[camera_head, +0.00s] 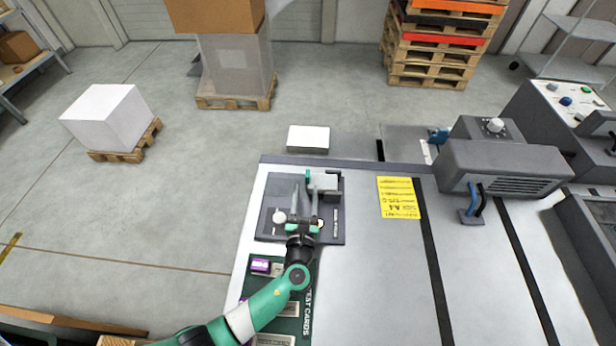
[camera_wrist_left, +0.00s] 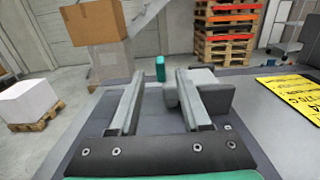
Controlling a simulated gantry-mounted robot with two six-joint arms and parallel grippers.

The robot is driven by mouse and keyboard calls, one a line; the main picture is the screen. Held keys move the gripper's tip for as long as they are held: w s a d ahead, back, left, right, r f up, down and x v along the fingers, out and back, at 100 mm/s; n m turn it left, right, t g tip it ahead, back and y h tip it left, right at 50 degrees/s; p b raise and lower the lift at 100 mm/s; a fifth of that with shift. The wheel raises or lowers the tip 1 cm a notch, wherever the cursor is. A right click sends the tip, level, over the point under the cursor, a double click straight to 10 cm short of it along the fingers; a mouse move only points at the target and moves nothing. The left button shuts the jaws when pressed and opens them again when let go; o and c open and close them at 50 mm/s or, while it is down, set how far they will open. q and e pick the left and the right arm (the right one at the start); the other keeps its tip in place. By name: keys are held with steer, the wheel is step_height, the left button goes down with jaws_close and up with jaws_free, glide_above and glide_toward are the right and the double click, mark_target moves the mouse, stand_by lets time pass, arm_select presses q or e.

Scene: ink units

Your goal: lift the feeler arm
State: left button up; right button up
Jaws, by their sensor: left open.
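A dark plate (camera_head: 268,228) carries a small grey mechanism (camera_head: 325,181) with a dark bracket at its right and a green-tipped part (camera_head: 307,176) at its left. I cannot tell for sure which part is the feeler arm; the green tip may belong to it. In the left wrist view the green tip (camera_wrist_left: 160,68) stands upright just beyond the fingertips, between them as seen, with the grey block (camera_wrist_left: 213,100) behind the right finger. My left gripper (camera_head: 302,188) is open and empty over the plate, pointing away from me. My right gripper is not in view.
A round white knob (camera_head: 279,216) is on the plate left of the gripper. A yellow label (camera_head: 399,198) lies on the worktop to the right. A grey machine unit (camera_head: 505,165) stands further right. A green card tray (camera_head: 293,325) is near my left arm.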

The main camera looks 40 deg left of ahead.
mark_target(307, 180)
arm_select(q)
steer(key=b+x, duration=0.1)
steer(key=x, duration=0.4)
steer(key=shift+w+a+f+b, duration=0.1)
steer(key=shift+w+b, duration=0.05)
steer(key=shift+b, duration=0.15)
steer(key=shift+w+a, duration=0.25)
steer(key=shift+w, duration=0.15)
jaws_close()
stand_by(0.6)
